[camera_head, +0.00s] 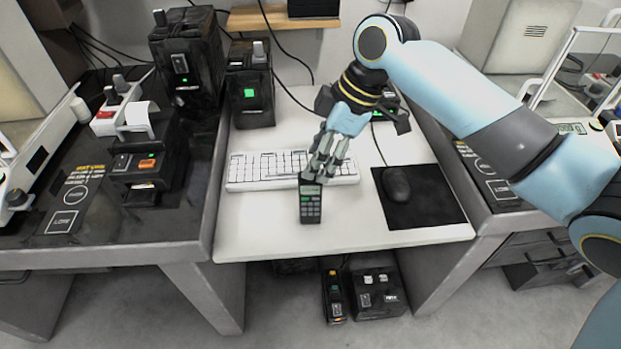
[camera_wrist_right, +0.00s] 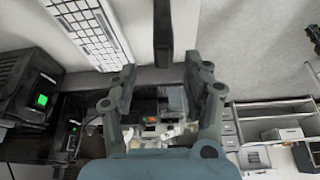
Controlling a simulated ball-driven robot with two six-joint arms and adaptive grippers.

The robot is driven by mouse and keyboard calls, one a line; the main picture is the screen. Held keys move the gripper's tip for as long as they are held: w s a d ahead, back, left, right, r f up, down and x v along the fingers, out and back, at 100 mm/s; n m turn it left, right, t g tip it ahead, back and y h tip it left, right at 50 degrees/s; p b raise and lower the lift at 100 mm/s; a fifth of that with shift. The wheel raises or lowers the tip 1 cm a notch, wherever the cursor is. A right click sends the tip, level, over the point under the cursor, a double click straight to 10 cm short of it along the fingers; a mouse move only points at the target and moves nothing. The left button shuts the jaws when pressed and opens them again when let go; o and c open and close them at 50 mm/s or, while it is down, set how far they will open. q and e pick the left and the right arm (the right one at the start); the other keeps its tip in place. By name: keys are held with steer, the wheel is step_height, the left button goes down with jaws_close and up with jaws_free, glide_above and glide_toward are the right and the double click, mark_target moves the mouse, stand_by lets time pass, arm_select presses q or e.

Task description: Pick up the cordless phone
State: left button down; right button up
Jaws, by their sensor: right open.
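The cordless phone (camera_head: 310,205) is dark, with a small screen and a keypad, and is at the front of the white keyboard on the middle table. My right gripper (camera_head: 317,173) is open, with its fingers pointing down at the phone's upper end. The fingers hide part of that end. In the right wrist view, a narrow dark shape that looks like the phone (camera_wrist_right: 163,35) is in line with the gap between my open fingers (camera_wrist_right: 160,82). I cannot tell whether a finger touches it. My left gripper is not in view.
A white keyboard (camera_head: 262,168) lies behind the phone. A mouse (camera_head: 396,184) rests on a black mat (camera_head: 428,205) to the right. Black devices (camera_head: 250,90) stand at the back left. The table's front strip (camera_head: 260,235) is clear.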

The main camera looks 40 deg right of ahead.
mark_target(303, 190)
steer(key=x, duration=0.9)
steer(key=shift+s+f, duration=0.15)
steer(key=shift+s, duration=0.15)
steer(key=shift+d, duration=0.1)
jaws_close()
